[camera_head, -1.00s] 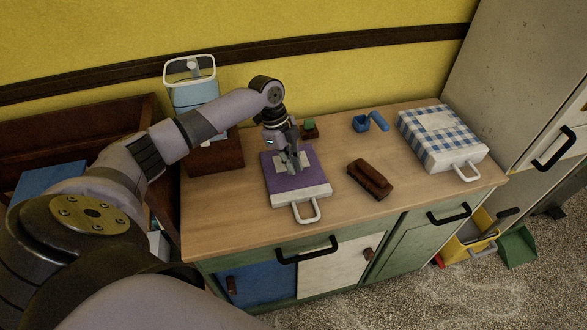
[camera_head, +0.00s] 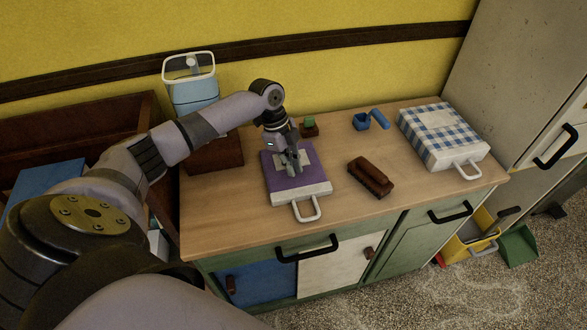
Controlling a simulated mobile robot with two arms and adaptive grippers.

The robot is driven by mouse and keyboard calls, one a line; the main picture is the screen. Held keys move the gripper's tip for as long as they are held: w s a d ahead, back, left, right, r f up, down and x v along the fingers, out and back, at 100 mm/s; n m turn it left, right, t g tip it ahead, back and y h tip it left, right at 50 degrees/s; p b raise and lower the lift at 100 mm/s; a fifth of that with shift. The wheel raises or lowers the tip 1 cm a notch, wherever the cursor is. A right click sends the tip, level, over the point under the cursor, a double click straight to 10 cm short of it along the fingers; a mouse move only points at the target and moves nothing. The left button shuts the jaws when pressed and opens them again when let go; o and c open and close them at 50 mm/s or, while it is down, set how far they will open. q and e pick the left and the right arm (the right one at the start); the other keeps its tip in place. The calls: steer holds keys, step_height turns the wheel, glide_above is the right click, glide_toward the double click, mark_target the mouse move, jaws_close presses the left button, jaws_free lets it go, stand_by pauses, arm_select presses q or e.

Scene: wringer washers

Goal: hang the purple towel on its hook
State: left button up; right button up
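The purple towel (camera_head: 283,184) lies folded flat on the wooden counter, with a white band and a white loop handle (camera_head: 307,208) at its front edge. A pale patch shows on its top under my gripper. My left gripper (camera_head: 292,166) points down over the middle of the towel, its fingertips at or just above the pale patch. The fingers look close together; I cannot tell whether they grip the cloth. My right gripper is not in view. No hook for the towel can be made out.
On the counter (camera_head: 228,221) are a brown brush-like block (camera_head: 371,178), a blue cup (camera_head: 361,121), a small green block on a brown base (camera_head: 309,127) and a blue-checked folded cloth (camera_head: 442,137). A light-blue container (camera_head: 193,92) stands behind my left arm. The counter's front right is clear.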

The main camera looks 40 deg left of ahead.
arm_select(q)
steer(key=shift+f, duration=0.45)
steer(key=shift+d, duration=0.1)
steer(key=shift+s+d+p, duration=0.9)
steer(key=shift+s+d+f+p, duration=0.15)
steer(key=shift+s+d+p, duration=2.15)
steer(key=shift+d, duration=0.2)
step_height(320, 180, up, 7)
steer(key=p, duration=0.6)
steer(key=shift+w+r, duration=0.2)
steer(key=shift+w, duration=0.05)
steer(key=shift+a, duration=0.1)
